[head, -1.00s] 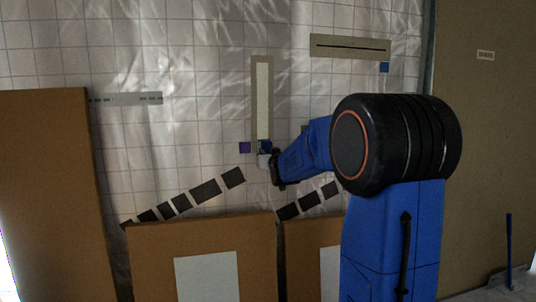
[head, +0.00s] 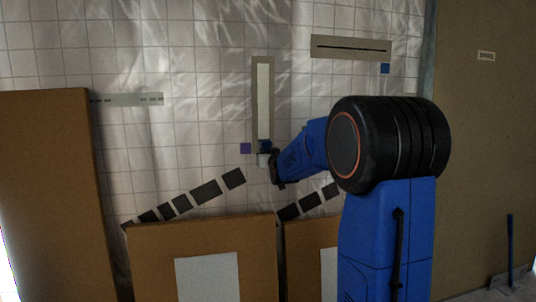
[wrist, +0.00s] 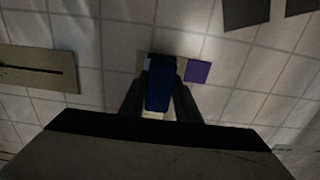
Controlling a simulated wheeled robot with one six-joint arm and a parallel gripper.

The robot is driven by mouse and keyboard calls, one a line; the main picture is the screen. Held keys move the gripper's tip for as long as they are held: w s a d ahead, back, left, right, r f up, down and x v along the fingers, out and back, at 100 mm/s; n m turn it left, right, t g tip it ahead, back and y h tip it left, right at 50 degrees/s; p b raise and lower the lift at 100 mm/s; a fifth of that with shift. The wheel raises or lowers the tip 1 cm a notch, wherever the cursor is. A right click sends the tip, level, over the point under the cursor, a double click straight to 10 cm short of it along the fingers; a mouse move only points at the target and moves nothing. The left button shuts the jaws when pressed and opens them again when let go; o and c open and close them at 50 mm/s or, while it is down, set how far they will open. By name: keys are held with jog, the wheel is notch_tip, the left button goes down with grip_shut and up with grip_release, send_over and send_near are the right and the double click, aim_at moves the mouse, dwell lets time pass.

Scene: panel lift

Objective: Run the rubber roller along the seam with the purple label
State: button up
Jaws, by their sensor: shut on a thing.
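The seam with the purple label is an upright pale strip in a beige frame (head: 255,95) on the tiled wall. The purple label (head: 246,148) sits at the left of its lower end and also shows in the wrist view (wrist: 197,71). My gripper (head: 268,160) is at the strip's lower end. It is shut on a blue block-like part, which I take as the rubber roller (wrist: 159,88), between its fingers in the wrist view. The roller covers part of the strip's end; whether it touches the wall I cannot tell.
A second, horizontal beige strip (head: 350,53) with a dark slot has a blue label (head: 385,68) under its right end. A grey strip (head: 125,99) is at the left. Brown boards (head: 150,245) with white sheets stand below; a brown panel (head: 480,140) is at the right.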

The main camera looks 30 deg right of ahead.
aim_at(268, 145)
jog(key=shift+w, duration=0.15)
jog(key=shift+r, duration=0.1)
jog(key=shift+r, duration=10.8)
jog(key=shift+c, duration=0.3)
jog(key=shift+f, duration=0.1)
jog(key=shift+f, duration=1.75)
jog(key=shift+f, duration=0.1)
jog(key=shift+f, duration=7.35)
